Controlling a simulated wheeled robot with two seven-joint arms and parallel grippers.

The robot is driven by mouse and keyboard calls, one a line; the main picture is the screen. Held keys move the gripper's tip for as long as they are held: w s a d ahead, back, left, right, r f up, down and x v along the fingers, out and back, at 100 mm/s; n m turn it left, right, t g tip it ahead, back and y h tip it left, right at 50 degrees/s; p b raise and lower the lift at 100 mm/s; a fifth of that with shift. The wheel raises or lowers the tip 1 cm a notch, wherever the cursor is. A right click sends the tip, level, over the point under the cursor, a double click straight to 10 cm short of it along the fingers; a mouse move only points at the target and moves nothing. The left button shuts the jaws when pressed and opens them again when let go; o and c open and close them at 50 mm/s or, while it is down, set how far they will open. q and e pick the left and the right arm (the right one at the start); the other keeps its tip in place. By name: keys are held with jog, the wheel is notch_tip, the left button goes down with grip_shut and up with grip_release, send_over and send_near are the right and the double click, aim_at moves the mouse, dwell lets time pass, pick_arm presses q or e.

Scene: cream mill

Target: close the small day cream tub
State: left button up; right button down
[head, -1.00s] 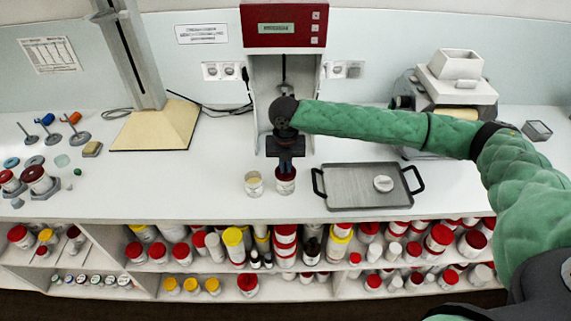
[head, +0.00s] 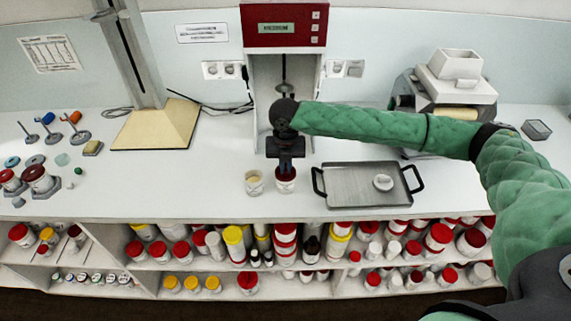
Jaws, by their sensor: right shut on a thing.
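My right gripper (head: 286,166) points down in front of the red-topped mixing machine. It is shut on the red top of a small white tub (head: 286,186) that stands upright on the bench. The fingers hide part of the red top, so I cannot tell whether it is a lid fully seated. Just left of it, apart from it, stands a small open tub (head: 254,184) with pale cream showing inside. A round white lid (head: 383,182) lies on the grey tray (head: 345,194) to the right. I cannot read which tub is the day cream. My left gripper is not in view.
The mixing machine (head: 284,27) stands behind the tubs. A stand with a beige base (head: 155,130) is at left, with stirring tools and red-lidded jars farther left. A mill (head: 455,92) stands at back right. Shelves below hold many tubs. Bench left of the open tub is clear.

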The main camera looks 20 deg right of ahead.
jog(key=shift+f+p, duration=0.2)
jog(key=shift+p, duration=0.15)
dwell(0.7)
jog(key=c, duration=1.5)
grip_release()
jog(key=shift+o, duration=0.6)
jog(key=o, duration=0.4)
jog(key=shift+r+p, duration=2.1)
jog(key=shift+r, duration=0.4)
